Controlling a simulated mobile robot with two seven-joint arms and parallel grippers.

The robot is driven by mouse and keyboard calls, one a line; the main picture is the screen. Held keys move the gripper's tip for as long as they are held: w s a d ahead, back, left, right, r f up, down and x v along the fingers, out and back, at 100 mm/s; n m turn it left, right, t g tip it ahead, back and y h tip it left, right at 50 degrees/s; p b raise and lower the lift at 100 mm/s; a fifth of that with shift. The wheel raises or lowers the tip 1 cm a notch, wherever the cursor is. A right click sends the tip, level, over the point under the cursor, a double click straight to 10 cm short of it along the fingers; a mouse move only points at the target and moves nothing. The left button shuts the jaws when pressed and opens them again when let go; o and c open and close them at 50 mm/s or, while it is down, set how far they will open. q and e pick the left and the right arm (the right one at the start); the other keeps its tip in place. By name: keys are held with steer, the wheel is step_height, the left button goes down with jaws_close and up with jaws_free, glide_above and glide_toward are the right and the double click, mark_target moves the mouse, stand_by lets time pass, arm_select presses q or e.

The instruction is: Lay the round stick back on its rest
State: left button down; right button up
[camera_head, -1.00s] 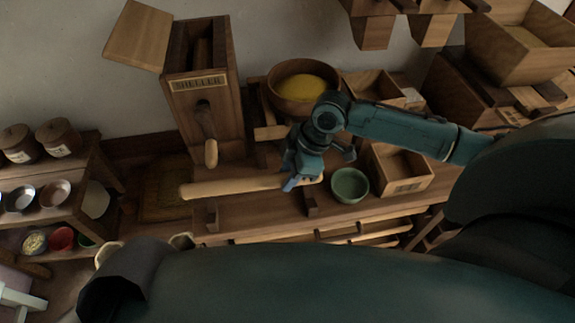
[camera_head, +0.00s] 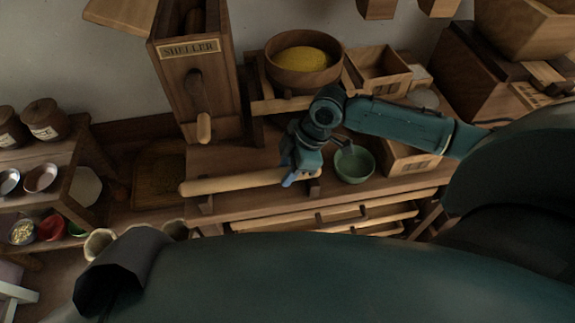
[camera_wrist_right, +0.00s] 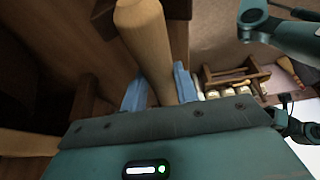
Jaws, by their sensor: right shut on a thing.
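The round stick (camera_head: 235,182) is a long pale wooden rod, lying nearly level above the workbench (camera_head: 250,205) in the head view. My right gripper (camera_head: 300,176) is shut around its right end. The wrist view shows the stick (camera_wrist_right: 145,38) running between the blue fingers of the right gripper (camera_wrist_right: 160,90). Its rest appears to be two small dark uprights on the bench, a left one (camera_head: 206,204) and a right one (camera_head: 315,188). The stick passes over the left upright; whether it touches is unclear. The gripper partly hides the right end. My left gripper does not show.
A green bowl (camera_head: 354,165) stands close right of the gripper. The sheller (camera_head: 187,75) with its handle (camera_head: 203,125) rises behind the stick. A wooden bowl of yellow grain (camera_head: 303,62) and an open box (camera_head: 377,72) stand behind my arm.

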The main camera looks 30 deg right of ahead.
steer(key=shift+f, duration=0.2)
steer(key=o, duration=1.2)
steer(key=shift+c, duration=0.2)
steer(key=shift+r, duration=0.1)
steer(key=v, duration=1.3)
steer(key=s+a+f+m+t, duration=0.2)
steer(key=s+a+f+m, duration=0.2)
steer(key=s+a+f, duration=0.4)
steer(key=s+d+f+m+h+p, duration=0.1)
steer(key=s+d+f+m+h, duration=0.3)
steer(key=s+m, duration=0.45)
arm_select(q)
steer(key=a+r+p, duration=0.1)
steer(key=p, duration=0.1)
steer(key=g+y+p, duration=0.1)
steer(key=p, duration=0.2)
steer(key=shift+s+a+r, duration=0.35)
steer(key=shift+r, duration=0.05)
arm_select(e)
steer(key=w+a+t+y, duration=0.3)
steer(key=w+a+t, duration=0.2)
steer(key=w+t, duration=0.1)
steer(key=shift+w+a+n+t, duration=0.3)
steer(key=shift+w+n+t, duration=0.05)
steer(key=shift+t, duration=0.35)
